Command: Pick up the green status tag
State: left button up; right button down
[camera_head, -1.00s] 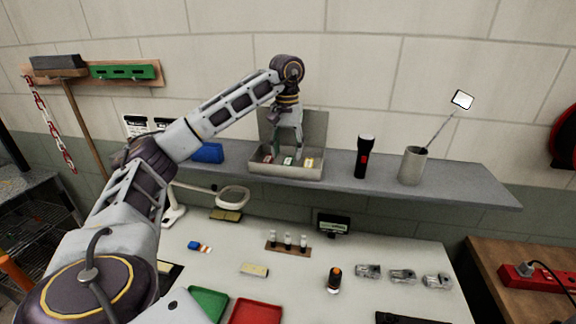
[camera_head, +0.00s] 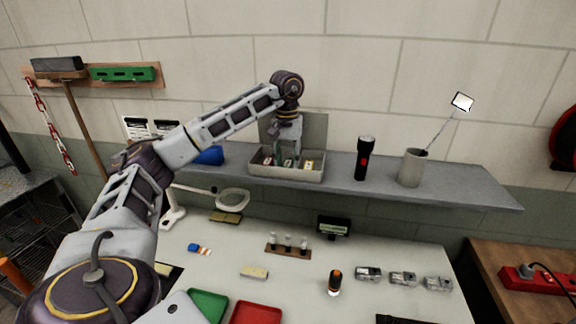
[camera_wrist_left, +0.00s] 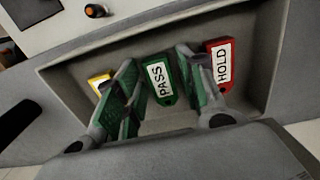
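The green status tag (camera_wrist_left: 159,80), lettered PASS, lies in the open box (camera_head: 287,174) on the shelf. In the left wrist view it sits between the two fingers of my left gripper (camera_wrist_left: 158,88), which are open on either side of it. I see no clear contact with the tag. In the head view my left gripper (camera_head: 289,153) points down into the box, and its fingers partly hide the tags. A red tag (camera_wrist_left: 221,64) lettered HOLD lies to the right of the fingers, and a yellow tag (camera_wrist_left: 99,83) to the left. My right gripper is not in view.
The box has low walls and a raised lid at the back. A black flashlight (camera_head: 364,158) and a grey cup (camera_head: 412,167) with a mirror stick stand to its right on the shelf (camera_head: 470,188). A blue object (camera_head: 209,155) lies to its left.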

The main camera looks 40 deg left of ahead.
pick_arm(q)
jog(key=c, duration=0.5)
jog(key=shift+o, duration=0.2)
jog(key=shift+r, duration=0.1)
jog(key=shift+r, duration=1.25)
notch_tip(320, 180, up, 9)
jog(key=p, duration=0.4)
notch_tip(320, 180, up, 16)
jog(key=p, duration=0.1)
send_over(287, 164)
jog(key=shift+r, duration=0.15)
dwell(0.6)
dwell(0.5)
